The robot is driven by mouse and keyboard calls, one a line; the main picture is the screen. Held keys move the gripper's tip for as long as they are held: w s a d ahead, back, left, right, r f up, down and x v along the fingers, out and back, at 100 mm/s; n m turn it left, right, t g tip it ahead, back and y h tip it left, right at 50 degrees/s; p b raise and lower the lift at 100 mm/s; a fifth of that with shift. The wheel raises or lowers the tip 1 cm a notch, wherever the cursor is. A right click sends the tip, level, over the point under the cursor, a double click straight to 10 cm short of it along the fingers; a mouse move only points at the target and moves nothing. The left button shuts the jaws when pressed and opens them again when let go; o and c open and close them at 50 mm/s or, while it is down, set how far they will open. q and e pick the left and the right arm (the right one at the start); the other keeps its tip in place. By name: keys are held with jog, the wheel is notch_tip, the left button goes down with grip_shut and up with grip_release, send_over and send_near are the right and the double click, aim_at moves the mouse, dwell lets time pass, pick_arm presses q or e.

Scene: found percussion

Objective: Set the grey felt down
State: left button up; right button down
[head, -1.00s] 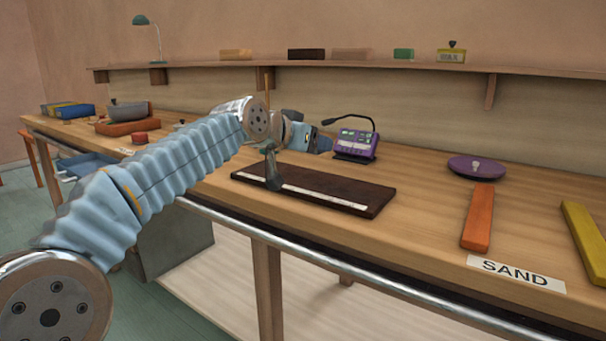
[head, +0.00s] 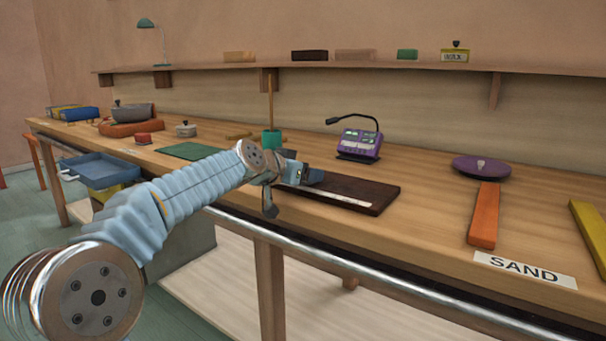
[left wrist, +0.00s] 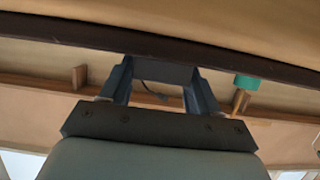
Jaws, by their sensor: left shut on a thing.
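My left gripper (head: 299,173) reaches over the dark brown board (head: 376,195) on the bench, low at its left end. It is shut on a dark grey piece, which looks like the grey felt (head: 315,177). In the left wrist view the grey felt (left wrist: 162,73) spans the gap between the two fingers of the left gripper (left wrist: 160,85). I cannot tell whether the felt touches the board. A pale strip (head: 345,197) runs along the board's front. The arm hides the board's left end. My right gripper is not in view.
A teal holder with an upright stick (head: 271,138) stands just behind the gripper. A purple device (head: 359,145) is behind the board. An orange bar (head: 484,216), a purple disc (head: 482,166) and a SAND label (head: 525,270) lie to the right. A metal rail (head: 350,266) runs along the front.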

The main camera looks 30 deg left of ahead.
pick_arm(q)
jog(key=shift+f, duration=0.25)
jog(key=o, duration=1.1)
jog(key=shift+r, duration=0.1)
jog(key=shift+r, duration=0.15)
jog(key=shift+s, duration=0.25)
jog(key=d+b+v, duration=0.1)
jog(key=b+v, duration=0.1)
jog(key=v, duration=0.9)
jog(key=shift+s+a+r, duration=0.2)
jog(key=shift+s+a, duration=0.05)
jog(key=shift+a, duration=0.25)
